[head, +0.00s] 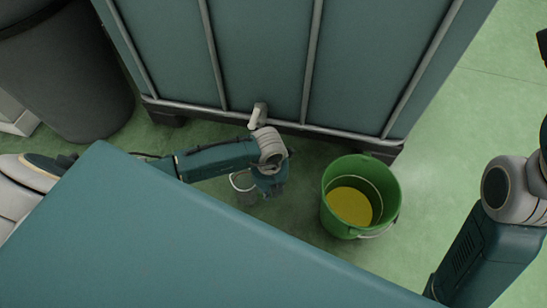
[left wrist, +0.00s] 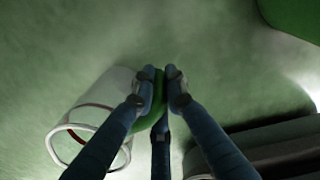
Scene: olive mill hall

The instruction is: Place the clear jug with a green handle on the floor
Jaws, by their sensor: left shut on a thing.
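The clear jug (head: 243,188) hangs low at my left gripper in the head view, partly hidden by the gripper. In the left wrist view the clear jug (left wrist: 95,103) is left of the fingers, with its round mouth toward the lower left. My left gripper (left wrist: 162,88) is shut on its green handle (left wrist: 147,116). In the head view the left gripper (head: 270,184) is just above the green floor (head: 290,215). I cannot tell whether the jug touches the floor. My right arm is at the right; its gripper is not clearly visible.
A green bucket (head: 331,211) with yellow liquid stands to the right of the jug. A large teal tank (head: 260,60) in a metal frame, with a pale tap (head: 258,116), stands behind. A dark grey bin (head: 65,75) is at the upper left. Bare floor lies between jug and bucket.

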